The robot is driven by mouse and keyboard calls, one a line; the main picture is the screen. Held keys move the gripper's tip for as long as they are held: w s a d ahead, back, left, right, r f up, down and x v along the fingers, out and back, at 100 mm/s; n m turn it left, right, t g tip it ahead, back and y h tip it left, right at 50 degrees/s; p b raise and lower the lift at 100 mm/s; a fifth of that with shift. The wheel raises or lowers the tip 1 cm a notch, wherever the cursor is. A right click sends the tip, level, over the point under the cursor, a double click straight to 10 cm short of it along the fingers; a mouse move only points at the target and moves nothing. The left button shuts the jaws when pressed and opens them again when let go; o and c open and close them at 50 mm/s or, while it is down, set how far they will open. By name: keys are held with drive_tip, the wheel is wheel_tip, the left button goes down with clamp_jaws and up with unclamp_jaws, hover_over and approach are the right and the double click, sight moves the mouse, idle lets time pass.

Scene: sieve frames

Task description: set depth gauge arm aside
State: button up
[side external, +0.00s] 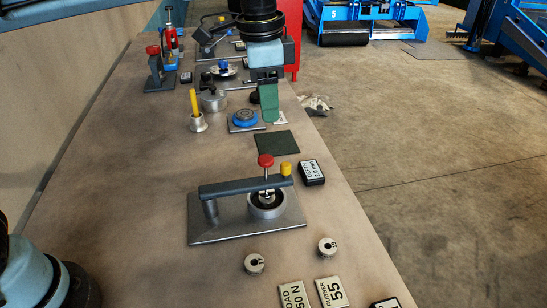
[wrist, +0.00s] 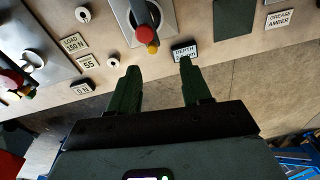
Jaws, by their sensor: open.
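The depth gauge arm (side external: 235,186) is a dark grey bar on a post, fixed over a grey metal plate (side external: 220,229). It carries a red knob (side external: 265,161) and a yellow knob (side external: 286,169), and a ring-shaped cup (side external: 265,204) sits under its free end. In the wrist view the red and yellow knobs (wrist: 147,34) show at the top, ahead of the fingers. My gripper (side external: 269,112) is raised over the bench behind the gauge, apart from it. Its two green fingers (wrist: 160,72) are spread in the wrist view, with nothing between them.
A black depth label block (side external: 311,172) stands right of the gauge. A dark green square (side external: 277,143) lies flat behind it. Two small metal rings (side external: 327,247) and label plates (side external: 331,291) are in front. Other fixtures (side external: 213,98) crowd the back. The bench left of the gauge is clear.

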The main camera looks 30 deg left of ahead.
sight(286, 164)
drive_tip(key=shift+m+g, duration=0.5)
drive_tip(key=shift+m, duration=0.3)
drive_tip(key=d+f, duration=0.1)
drive_tip(key=f, duration=0.3)
drive_tip(key=d+f, duration=0.1)
drive_tip(key=f, duration=0.3)
drive_tip(key=w+d+f, duration=0.1)
drive_tip(key=f, duration=0.3)
drive_tip(key=shift+d+f, duration=0.2)
drive_tip(key=shift+f, duration=0.15)
clamp_jaws()
